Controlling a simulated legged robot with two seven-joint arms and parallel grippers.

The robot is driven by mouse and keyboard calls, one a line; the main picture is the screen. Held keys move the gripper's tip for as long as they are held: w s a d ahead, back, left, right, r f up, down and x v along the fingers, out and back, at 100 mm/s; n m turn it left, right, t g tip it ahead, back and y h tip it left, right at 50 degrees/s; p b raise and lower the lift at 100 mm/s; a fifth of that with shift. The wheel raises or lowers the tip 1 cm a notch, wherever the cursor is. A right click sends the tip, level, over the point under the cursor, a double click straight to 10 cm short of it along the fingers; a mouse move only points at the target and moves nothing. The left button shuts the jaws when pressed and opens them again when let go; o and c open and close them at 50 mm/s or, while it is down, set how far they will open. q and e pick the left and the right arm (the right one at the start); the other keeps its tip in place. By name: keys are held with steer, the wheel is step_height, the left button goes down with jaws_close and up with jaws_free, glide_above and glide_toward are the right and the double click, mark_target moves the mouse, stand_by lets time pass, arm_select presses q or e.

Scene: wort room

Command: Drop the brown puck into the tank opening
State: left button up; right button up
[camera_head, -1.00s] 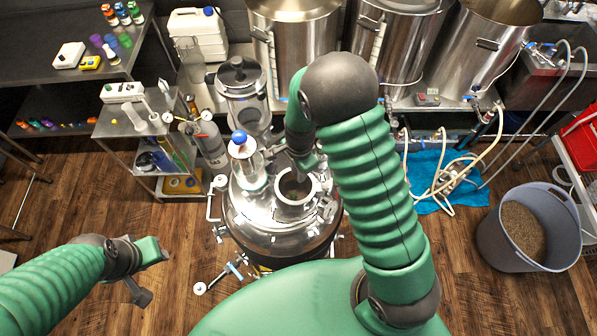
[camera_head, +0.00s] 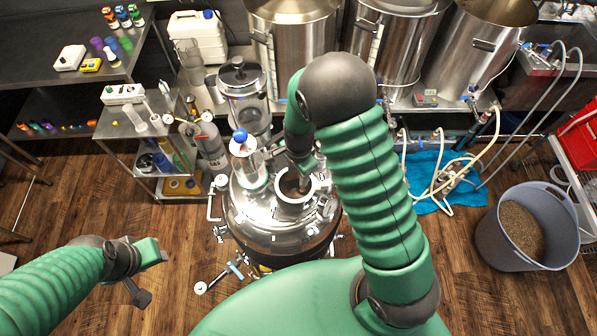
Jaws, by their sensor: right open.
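The steel tank (camera_head: 262,222) stands on the floor in the middle, with a round opening (camera_head: 296,201) in its lid, ringed by a pale rim. My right gripper (camera_head: 304,176) points down at the opening from above and behind. It is open, and its fingers are small and partly hidden by my own arm. I cannot make out the brown puck; the inside of the opening is dark. My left gripper (camera_head: 150,272) hangs over the floor at the lower left, away from the tank; its jaw state is unclear.
A blue-capped fitting (camera_head: 240,137) and a glass cylinder (camera_head: 245,108) stand close to the opening's left and back. A stepped shelf (camera_head: 150,130) is left of the tank. A grey bucket of grain (camera_head: 487,247) stands on the right. Wooden floor is clear around the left gripper.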

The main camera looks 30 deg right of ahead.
arm_select(q)
steer(key=shift+a+f+b, duration=0.35)
steer(key=shift+f+b, duration=0.4)
steer(key=shift+f, duration=0.05)
steer(key=shift+a+f+b, duration=0.35)
steer(key=shift+f+b, duration=0.35)
steer(key=shift+f, duration=0.1)
arm_select(e)
step_height(320, 180, up, 17)
steer(key=shift+s, duration=0.15)
arm_select(q)
steer(key=shift+s+d+r, duration=0.1)
steer(key=shift+d, duration=0.15)
arm_select(e)
steer(key=shift+d+f, duration=0.15)
steer(key=shift+d, duration=0.05)
